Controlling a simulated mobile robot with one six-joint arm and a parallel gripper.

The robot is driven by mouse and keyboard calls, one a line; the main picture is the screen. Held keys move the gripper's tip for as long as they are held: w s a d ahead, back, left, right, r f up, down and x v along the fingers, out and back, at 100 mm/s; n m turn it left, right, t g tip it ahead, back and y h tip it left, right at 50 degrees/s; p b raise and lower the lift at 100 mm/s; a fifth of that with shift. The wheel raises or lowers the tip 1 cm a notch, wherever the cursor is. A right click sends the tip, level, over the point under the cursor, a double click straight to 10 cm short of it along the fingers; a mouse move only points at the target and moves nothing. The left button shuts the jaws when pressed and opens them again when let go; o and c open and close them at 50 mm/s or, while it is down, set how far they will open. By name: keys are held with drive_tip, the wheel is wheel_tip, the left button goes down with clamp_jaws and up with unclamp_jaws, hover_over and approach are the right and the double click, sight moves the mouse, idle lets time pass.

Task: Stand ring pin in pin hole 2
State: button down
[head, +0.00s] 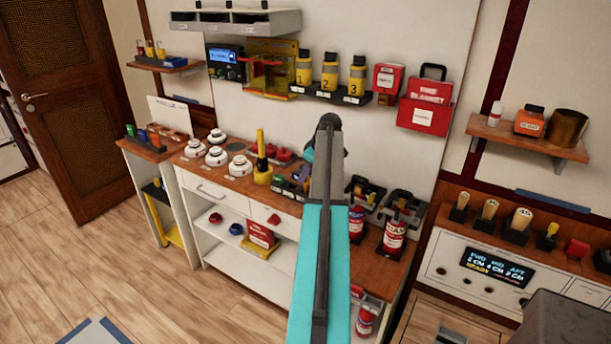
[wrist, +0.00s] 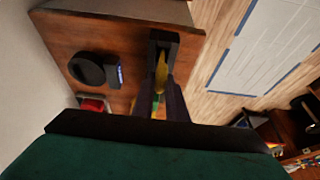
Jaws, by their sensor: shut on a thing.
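In the wrist view my gripper (wrist: 162,98) is shut on a slim yellow piece (wrist: 161,72). This looks like the ring pin, but its ring is not clear. It is over or close to a black block-like holder (wrist: 164,38) at the edge of a brown wooden top. I cannot tell whether the piece touches the holder. In the head view my own arm stands in the middle and hides the jaws and the yellow piece. I cannot make out which opening is pin hole 2.
In the wrist view a black round thing (wrist: 87,69) and a red thing (wrist: 93,104) are on the wooden top. In the head view fire extinguishers (head: 395,240) stand right of my arm, and white round devices (head: 217,156) stand left. Open floor (head: 145,270) lies at left.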

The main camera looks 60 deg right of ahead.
drive_tip(key=shift+f+b, duration=0.4)
drive_tip(key=shift+f, duration=0.4)
drive_tip(key=c, duration=1.7)
unclamp_jaws()
drive_tip(key=b+v, duration=0.3)
drive_tip(key=v, duration=1)
drive_tip(key=shift+s+r, duration=0.1)
drive_tip(key=shift+r, duration=0.25)
